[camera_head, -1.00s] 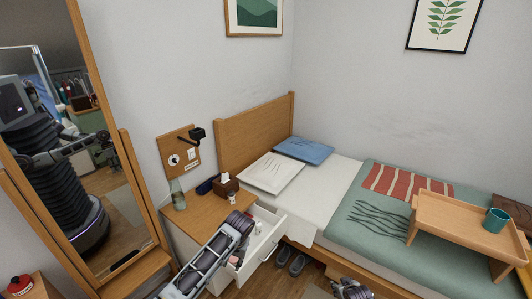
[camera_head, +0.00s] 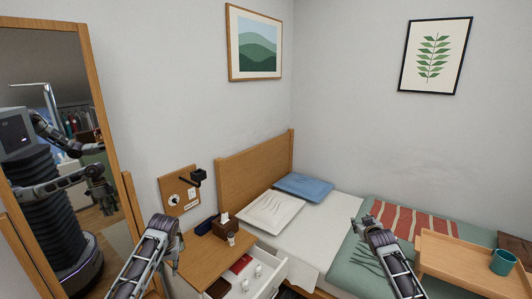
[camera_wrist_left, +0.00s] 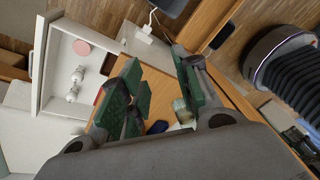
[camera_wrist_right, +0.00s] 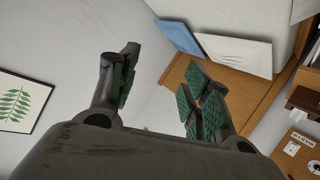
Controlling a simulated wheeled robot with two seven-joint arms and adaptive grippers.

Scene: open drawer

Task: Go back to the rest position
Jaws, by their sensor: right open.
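My left gripper (camera_head: 163,224) is raised at the lower left of the head view, in front of the nightstand (camera_head: 205,262). In the left wrist view its green-padded fingers (camera_wrist_left: 160,82) are apart with nothing between them. My right gripper (camera_head: 366,224) is raised before the bed in the head view. In the right wrist view its fingers (camera_wrist_right: 158,82) are apart and empty. The nightstand's white drawer (camera_head: 279,279) stands open. It holds small white bottles (camera_wrist_left: 75,80) and a reddish flat item (camera_head: 240,263). The drawer's front is partly cut off in the head view.
A tall mirror (camera_head: 60,150) at the left reflects my body. The bed (camera_head: 330,215) carries pillows and a wooden tray table (camera_head: 450,258) with a teal mug (camera_head: 503,262).

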